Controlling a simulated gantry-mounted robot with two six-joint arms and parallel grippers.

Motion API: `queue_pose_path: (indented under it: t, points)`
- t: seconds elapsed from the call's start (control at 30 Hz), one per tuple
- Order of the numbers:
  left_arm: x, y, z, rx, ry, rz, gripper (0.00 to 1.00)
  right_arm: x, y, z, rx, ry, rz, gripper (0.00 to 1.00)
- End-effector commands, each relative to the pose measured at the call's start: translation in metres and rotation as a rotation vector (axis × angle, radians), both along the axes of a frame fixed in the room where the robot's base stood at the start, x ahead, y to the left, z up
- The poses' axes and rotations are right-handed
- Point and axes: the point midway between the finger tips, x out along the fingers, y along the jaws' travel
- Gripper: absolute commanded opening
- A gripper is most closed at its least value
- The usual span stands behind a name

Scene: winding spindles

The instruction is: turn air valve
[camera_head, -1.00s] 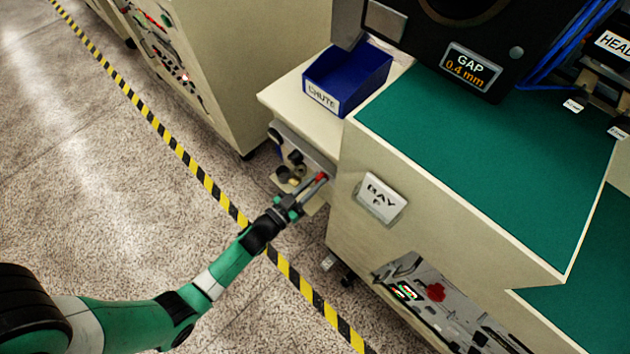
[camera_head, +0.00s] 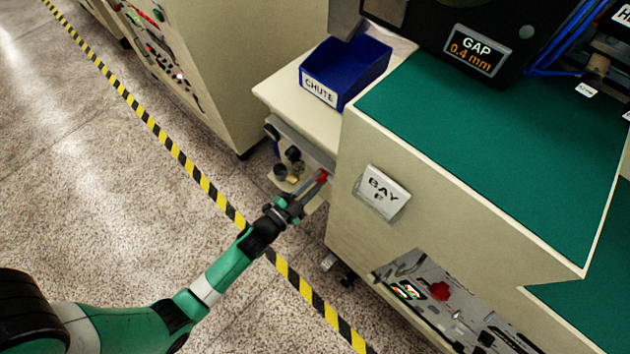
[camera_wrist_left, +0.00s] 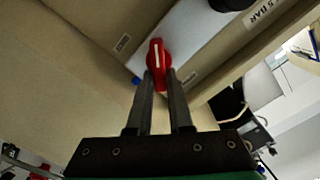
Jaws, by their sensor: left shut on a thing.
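The air valve has a red handle (camera_wrist_left: 157,62) with a white line along it. In the head view the handle (camera_head: 322,176) is a small red spot on the side of the cream machine, under the blue chute bin. My left gripper (camera_head: 312,184) reaches it from the lower left. In the left wrist view the two fingers of my left gripper (camera_wrist_left: 160,84) are shut on the lower part of the red handle, one on each side. The handle's upper part shows beyond the fingertips. My right gripper is in neither view.
The blue chute bin (camera_head: 345,75) stands on the ledge above. Dark and brass fittings (camera_head: 290,165) are left of the valve. A panel marked "5 BAR" (camera_wrist_left: 262,12) is near it. The "BAY F" sign (camera_head: 382,192) is to the right. Floor at left is clear.

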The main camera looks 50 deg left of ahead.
Motion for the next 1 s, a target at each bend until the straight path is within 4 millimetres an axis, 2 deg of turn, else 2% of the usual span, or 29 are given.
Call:
queue_pose_path:
  t: [0.6,1.0]
  points:
    - [0.0,-0.004,-0.01,0.57,0.052,0.0,0.0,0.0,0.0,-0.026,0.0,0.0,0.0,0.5]
    - [0.0,-0.005,-0.012,0.803,0.072,0.0,0.0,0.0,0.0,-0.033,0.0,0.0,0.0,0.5]
